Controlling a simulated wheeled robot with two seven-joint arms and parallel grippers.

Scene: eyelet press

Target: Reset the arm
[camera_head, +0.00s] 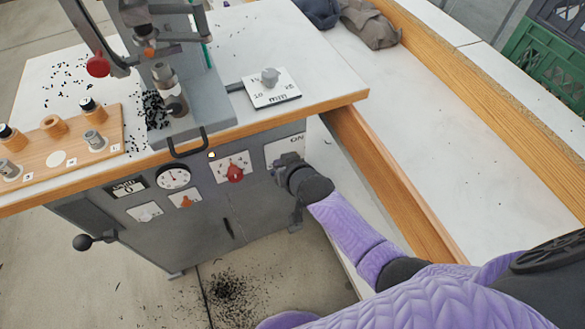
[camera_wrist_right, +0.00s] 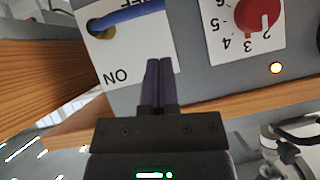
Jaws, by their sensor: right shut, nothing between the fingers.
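My right gripper (camera_head: 278,166) is in front of the upper right of the grey cabinet's front (camera_head: 215,225). In the right wrist view its two dark fingers (camera_wrist_right: 160,64) are shut together with nothing between them. Beyond the fingertips is a white switch plate (camera_wrist_right: 112,62) marked ON and OFF, with a blue lever (camera_wrist_right: 130,16) lying across it near the OFF marking. The fingers appear apart from the lever. In the head view my gripper partly hides this plate (camera_head: 284,149). My left gripper is not in view.
Beside the switch are a red dial (camera_head: 235,172), a gauge (camera_head: 173,176) and a lit lamp (camera_head: 212,155). The press (camera_head: 190,110) stands above, with a wooden rack (camera_head: 75,145) at left. A wood-edged bench (camera_head: 395,190) borders my right arm. Black bits (camera_head: 230,290) litter the floor.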

